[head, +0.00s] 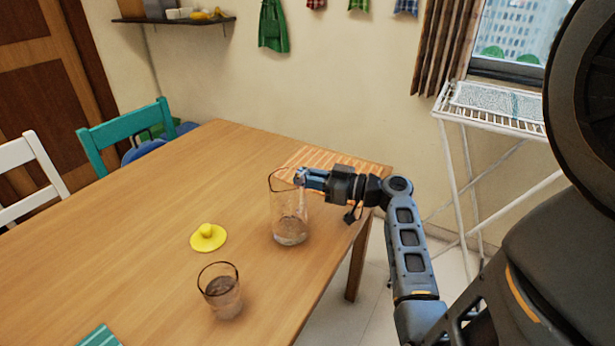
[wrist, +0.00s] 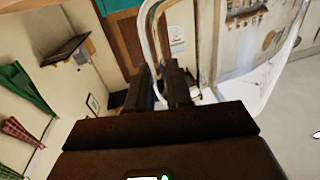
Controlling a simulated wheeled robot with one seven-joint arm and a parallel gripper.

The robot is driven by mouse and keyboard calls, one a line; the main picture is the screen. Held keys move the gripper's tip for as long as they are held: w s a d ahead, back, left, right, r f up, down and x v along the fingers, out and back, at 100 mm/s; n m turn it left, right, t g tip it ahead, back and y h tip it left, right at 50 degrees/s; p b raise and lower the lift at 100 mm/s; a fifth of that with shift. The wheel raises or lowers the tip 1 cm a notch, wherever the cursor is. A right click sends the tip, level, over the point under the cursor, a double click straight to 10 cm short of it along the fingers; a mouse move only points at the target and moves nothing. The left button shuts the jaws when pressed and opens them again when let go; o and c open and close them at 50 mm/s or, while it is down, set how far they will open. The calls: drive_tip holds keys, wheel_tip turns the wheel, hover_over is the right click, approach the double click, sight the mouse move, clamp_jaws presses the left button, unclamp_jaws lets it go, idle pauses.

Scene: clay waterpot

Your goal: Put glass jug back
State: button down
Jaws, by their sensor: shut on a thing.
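The clear glass jug (head: 290,222) is upright near the right edge of the wooden table in the head view, with a little liquid or shading low inside. My gripper (head: 301,178) is shut on the jug near its rim, on its right side. The fingers partly hide that part. Whether the jug's base touches the table or hangs just above it, I cannot tell. In the wrist view, my gripper (wrist: 166,88) has its fingers close together, and the clear glass of the jug (wrist: 268,85) curves beside and beyond them.
The wooden table (head: 150,220) bears a yellow lid (head: 208,239) left of the jug, a drinking glass (head: 222,293) in front and an orange striped mat (head: 335,163) behind. A teal striped cloth (head: 97,337) lies at the front. A white drying rack (head: 490,108) stands right.

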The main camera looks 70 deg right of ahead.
drive_tip(key=shift+f, duration=0.1)
drive_tip(key=c, duration=1)
unclamp_jaws()
drive_tip(key=shift+r, duration=0.25)
drive_tip(key=s+b, duration=0.1)
drive_tip(key=s, duration=0.5)
drive_tip(key=s+b, duration=0.1)
drive_tip(key=s, duration=0.5)
drive_tip(key=shift+a+f, duration=0.15)
drive_tip(key=shift+a, duration=0.05)
